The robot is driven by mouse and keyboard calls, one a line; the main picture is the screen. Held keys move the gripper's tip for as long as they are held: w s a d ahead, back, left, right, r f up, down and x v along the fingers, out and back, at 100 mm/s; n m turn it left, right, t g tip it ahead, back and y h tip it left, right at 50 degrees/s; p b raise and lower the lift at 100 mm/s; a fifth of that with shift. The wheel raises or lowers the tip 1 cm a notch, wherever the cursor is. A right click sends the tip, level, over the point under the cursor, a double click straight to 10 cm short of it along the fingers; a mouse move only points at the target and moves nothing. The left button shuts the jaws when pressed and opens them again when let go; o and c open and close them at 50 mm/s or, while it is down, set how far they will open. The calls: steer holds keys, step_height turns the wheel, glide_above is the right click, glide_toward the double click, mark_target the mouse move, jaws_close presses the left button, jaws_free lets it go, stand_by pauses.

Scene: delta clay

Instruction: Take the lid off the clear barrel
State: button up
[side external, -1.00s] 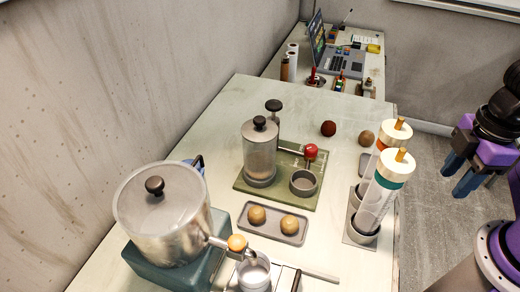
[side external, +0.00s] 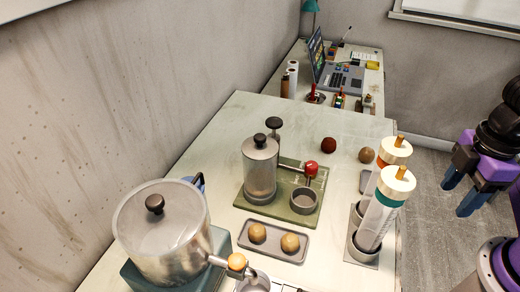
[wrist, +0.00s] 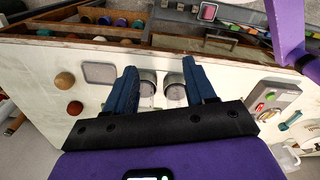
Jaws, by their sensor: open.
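Two clear tubes with cream lids and gold knobs stand tilted in grey cups at the table's right edge. The nearer clear barrel (side external: 376,222) has a teal band under its lid (side external: 396,181); the farther lid (side external: 394,149) sits above an orange band. A grey see-through cylinder (side external: 260,170) with a black-knobbed lid stands on a green board. I cannot tell for certain which one the task means. My gripper (side external: 456,197) is open and empty, right of the tubes and apart from them. In the wrist view its blue fingers (wrist: 160,72) frame two grey round cups in the background.
A large lidded pot (side external: 160,232) stands on a teal block at the front left. A tray (side external: 273,241) holds two tan balls. The green board (side external: 300,216) also carries a small grey cup and a red-knobbed lever. Bare tabletop (side external: 222,130) lies at the back left.

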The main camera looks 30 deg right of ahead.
step_height(320, 180, up, 16)
steer(key=w+a+r+m+h, duration=0.1)
steer(key=w+a+r+m, duration=0.2)
steer(key=w+a+m, duration=1.15)
steer(key=m+h, duration=0.1)
steer(key=m, duration=1.5)
glide_above(260, 136)
steer(key=a, duration=0.2)
steer(key=shift+f, duration=4.3)
steer(key=shift+d+f, duration=0.3)
steer(key=shift+f, duration=0.95)
steer(key=shift+d+f, duration=0.25)
steer(key=shift+f, duration=1.05)
steer(key=shift+d+f, duration=0.3)
steer(key=shift+f, duration=0.95)
steer(key=shift+c, duration=0.3)
jaws_close()
